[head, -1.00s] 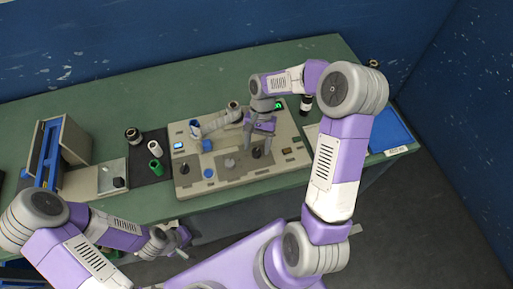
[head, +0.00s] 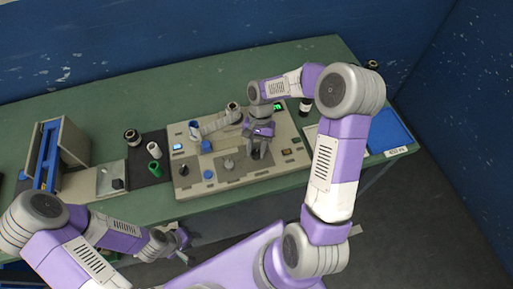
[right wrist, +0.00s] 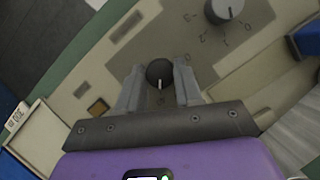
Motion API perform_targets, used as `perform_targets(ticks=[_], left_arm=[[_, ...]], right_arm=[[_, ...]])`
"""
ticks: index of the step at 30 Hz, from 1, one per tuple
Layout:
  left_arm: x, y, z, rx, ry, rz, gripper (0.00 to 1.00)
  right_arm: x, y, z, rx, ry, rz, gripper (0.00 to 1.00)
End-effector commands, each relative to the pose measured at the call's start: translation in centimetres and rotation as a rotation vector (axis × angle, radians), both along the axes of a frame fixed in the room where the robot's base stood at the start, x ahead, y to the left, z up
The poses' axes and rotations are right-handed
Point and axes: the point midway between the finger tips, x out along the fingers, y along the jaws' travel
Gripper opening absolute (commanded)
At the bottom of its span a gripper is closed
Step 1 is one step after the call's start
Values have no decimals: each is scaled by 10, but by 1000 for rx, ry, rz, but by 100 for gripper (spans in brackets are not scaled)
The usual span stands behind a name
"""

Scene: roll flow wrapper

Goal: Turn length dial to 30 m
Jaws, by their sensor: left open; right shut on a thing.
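A beige control panel (head: 215,187) lies on the green table. My right gripper (head: 257,155) is over its front right part, shut on a black dial (right wrist: 159,72). In the right wrist view, the gripper's fingers (right wrist: 159,82) stand on both sides of the dial, and a white pointer line shows on its top. My left gripper (head: 182,242) is open and empty, in front of the table's edge.
A blue tray (head: 386,132) lies at the right table end.

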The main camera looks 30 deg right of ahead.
Motion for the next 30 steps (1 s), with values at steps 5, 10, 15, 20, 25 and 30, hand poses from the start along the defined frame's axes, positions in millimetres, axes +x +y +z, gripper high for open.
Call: perform_targets(ticks=[5, 10, 15, 20, 25, 30], left_arm=[[0, 0, 5, 0, 0, 0, 43], [0, 0, 13, 0, 0, 0, 43], [0, 0, 21, 0, 0, 0, 43], [0, 0, 26, 0, 0, 0, 43], [0, 0, 30, 0, 0, 0, 43], [0, 0, 32, 0, 0, 0, 43]], right_arm=[[1, 1, 2, -1, 0, 61, 4], [1, 1, 2, -2, 1, 172, 4], [2, 2, 2, -2, 0, 310, 4], [2, 3, 2, -2, 0, 435, 4], [2, 3, 2, -3, -1, 547, 4], [3, 3, 1, -3, -1, 626, 4]])
